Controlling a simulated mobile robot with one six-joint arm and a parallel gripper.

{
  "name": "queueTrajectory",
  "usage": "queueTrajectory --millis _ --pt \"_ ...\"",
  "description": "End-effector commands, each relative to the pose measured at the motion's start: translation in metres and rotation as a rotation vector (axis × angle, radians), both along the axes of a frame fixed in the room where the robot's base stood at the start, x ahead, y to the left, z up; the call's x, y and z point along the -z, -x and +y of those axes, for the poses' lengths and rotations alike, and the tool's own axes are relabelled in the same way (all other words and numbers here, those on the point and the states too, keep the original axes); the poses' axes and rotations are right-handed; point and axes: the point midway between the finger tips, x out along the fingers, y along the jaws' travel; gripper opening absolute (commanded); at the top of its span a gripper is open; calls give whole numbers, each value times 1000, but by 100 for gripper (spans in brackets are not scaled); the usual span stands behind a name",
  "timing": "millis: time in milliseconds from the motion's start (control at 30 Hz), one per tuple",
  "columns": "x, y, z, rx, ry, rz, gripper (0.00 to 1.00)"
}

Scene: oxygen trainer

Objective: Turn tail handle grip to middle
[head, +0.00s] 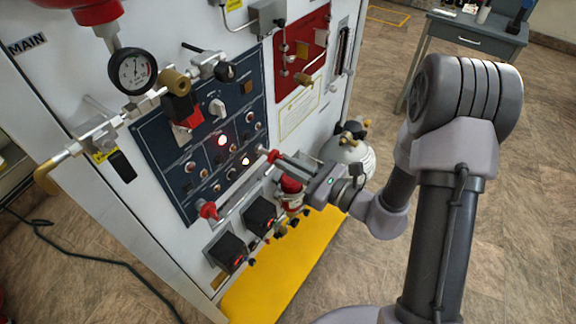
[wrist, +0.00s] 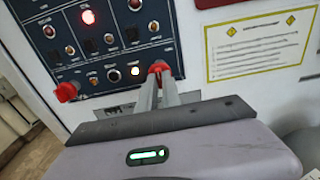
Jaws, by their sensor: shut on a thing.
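A small red handle grip (head: 271,154) sticks out at the lower right corner of the dark blue control panel (head: 160,150). It also shows in the wrist view (wrist: 158,67), between the tips of my fingers. My gripper (head: 279,158) reaches it from the right and is shut on it; the fingers also show in the wrist view (wrist: 158,84). The fingers hide part of the grip, so its exact turn angle is hard to tell. A second red handle (head: 207,209) sits free at the panel's lower left, and also shows in the wrist view (wrist: 66,91).
Black boxes (head: 231,251) and a red fitting (head: 291,184) sit below the panel, close under my gripper. A gas cylinder (head: 350,158) stands right of the cabinet. A gauge (head: 133,71) and pipes jut out at upper left. A yellow mat (head: 290,270) covers the floor in front.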

Motion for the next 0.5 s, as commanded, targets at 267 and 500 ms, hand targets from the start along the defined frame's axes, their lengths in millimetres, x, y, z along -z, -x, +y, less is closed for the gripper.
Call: queueTrajectory --millis 267,500 --pt "0 0 0 -1 8 -9 0" --pt "0 0 0 -1 8 -8 16"
